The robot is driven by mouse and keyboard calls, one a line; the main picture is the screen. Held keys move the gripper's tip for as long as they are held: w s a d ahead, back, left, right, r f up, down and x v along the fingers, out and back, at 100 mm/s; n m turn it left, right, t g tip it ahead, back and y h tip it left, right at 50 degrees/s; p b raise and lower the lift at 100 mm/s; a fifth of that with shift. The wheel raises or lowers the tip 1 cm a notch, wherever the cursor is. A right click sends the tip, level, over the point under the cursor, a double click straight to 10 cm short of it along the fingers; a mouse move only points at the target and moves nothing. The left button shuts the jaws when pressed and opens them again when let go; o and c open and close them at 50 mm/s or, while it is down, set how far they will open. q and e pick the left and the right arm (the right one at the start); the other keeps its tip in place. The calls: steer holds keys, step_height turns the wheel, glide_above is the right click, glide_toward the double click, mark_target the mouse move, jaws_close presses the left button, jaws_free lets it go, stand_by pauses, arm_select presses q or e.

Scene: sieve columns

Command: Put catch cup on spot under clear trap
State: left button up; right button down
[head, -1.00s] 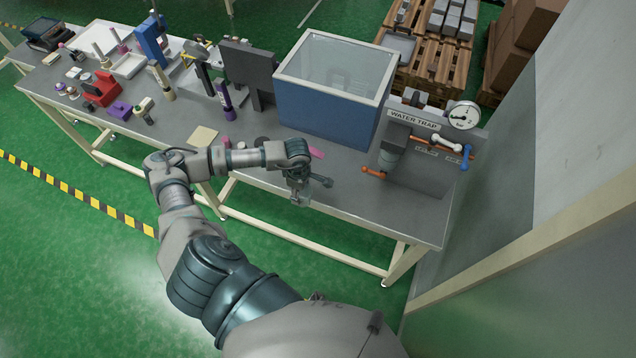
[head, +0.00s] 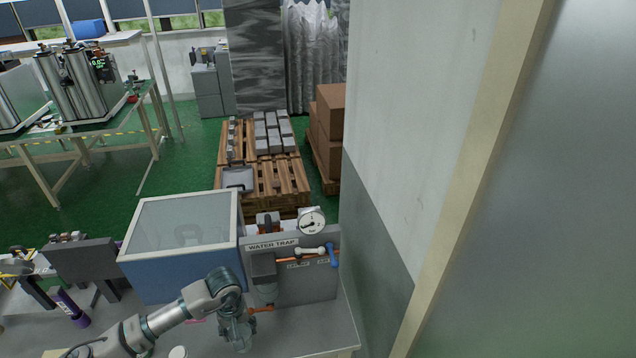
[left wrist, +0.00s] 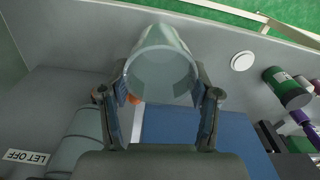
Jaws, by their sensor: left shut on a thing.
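My left gripper (head: 238,322) is shut on a clear, greenish catch cup (head: 239,338). In the left wrist view the cup (left wrist: 160,62) sits between the two fingers (left wrist: 162,98), its round end facing the camera. The gripper is in front of the grey water trap panel (head: 310,285), just left of and below the trap (head: 266,291), which hangs beneath a grey block. A grey-green cylinder (left wrist: 75,142) shows at lower left in the wrist view. I cannot make out the spot under the trap. My right gripper is not in view.
A blue box with a clear lid (head: 180,275) stands left of the panel. An orange lever (head: 261,308) juts out close to the gripper. A round gauge (head: 312,220) tops the panel. A white disc (left wrist: 243,61) lies on the bench. The bench right of the gripper is bare.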

arm_select(q)
steer(key=d+r+m, duration=0.1)
steer(key=w+d+r+m, duration=0.1)
steer(key=d+r+m, duration=0.1)
steer(key=m, duration=0.1)
steer(key=shift+w+d+r, duration=0.1)
steer(key=shift+w+r, duration=0.2)
